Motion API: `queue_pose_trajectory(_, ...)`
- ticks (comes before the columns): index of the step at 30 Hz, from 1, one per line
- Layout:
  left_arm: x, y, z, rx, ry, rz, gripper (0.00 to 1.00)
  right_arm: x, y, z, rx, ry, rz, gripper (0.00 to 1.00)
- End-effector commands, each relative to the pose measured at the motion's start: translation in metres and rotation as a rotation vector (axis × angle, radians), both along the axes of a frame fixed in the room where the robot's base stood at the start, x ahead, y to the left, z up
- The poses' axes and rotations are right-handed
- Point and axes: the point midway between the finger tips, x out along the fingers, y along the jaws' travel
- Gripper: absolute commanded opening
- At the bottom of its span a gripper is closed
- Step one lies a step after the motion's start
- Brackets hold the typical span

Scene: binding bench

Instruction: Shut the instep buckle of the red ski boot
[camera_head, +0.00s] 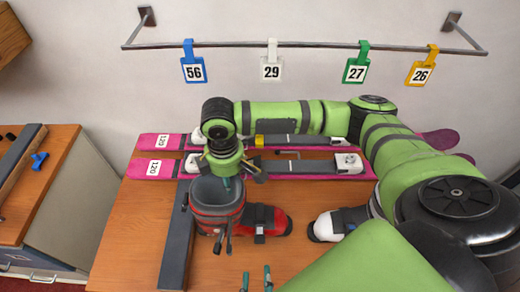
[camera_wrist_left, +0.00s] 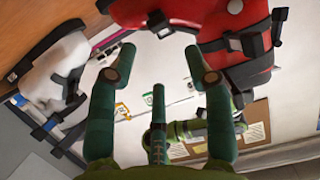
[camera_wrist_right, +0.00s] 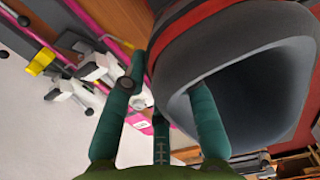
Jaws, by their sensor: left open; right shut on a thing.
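The red ski boot (camera_head: 275,222) stands on the bench, toe to the right, with its open grey cuff (camera_head: 213,191) at the left. A black strap with a buckle (camera_head: 259,228) crosses its instep; thin levers hang at the cuff's near side. My right gripper (camera_head: 227,182) is shut on the cuff's wall, one finger inside it in the right wrist view (camera_wrist_right: 170,85). My left gripper (camera_head: 257,279) is open and empty, in front of the boot. In the left wrist view, the boot (camera_wrist_left: 233,28) and dark buckle parts (camera_wrist_left: 242,42) lie beyond the fingertips. I cannot tell the instep lever's exact angle.
A white boot (camera_head: 324,228) stands to the right, partly behind my right arm. Pink skis (camera_head: 160,168) lie behind the boots. A dark bar (camera_head: 174,250) runs along the bench's left side. Numbered tags (camera_head: 193,69) hang from a wall rail. The bench's front left is clear.

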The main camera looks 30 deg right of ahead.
Motion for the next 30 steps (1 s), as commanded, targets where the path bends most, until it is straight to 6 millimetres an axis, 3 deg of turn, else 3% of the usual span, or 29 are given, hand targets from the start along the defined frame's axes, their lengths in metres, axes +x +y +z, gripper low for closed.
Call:
queue_pose_trajectory(6, -0.010, 0.007, 0.004, -0.001, -0.001, 0.000, 0.51, -0.006, 0.001, -0.006, -0.001, 0.018, 0.003, 0.00)
queue_pose_trajectory(17, -0.011, 0.007, 0.007, -0.001, 0.000, 0.001, 0.51, -0.006, 0.001, -0.006, 0.000, 0.017, 0.004, 0.00)
queue_pose_trajectory(23, -0.011, 0.007, 0.033, -0.005, 0.001, 0.002, 0.51, -0.006, 0.001, -0.006, 0.000, 0.017, 0.004, 0.00)
queue_pose_trajectory(30, -0.012, 0.007, 0.078, -0.005, 0.001, 0.003, 0.51, -0.005, 0.001, -0.006, 0.001, 0.017, 0.004, 0.00)
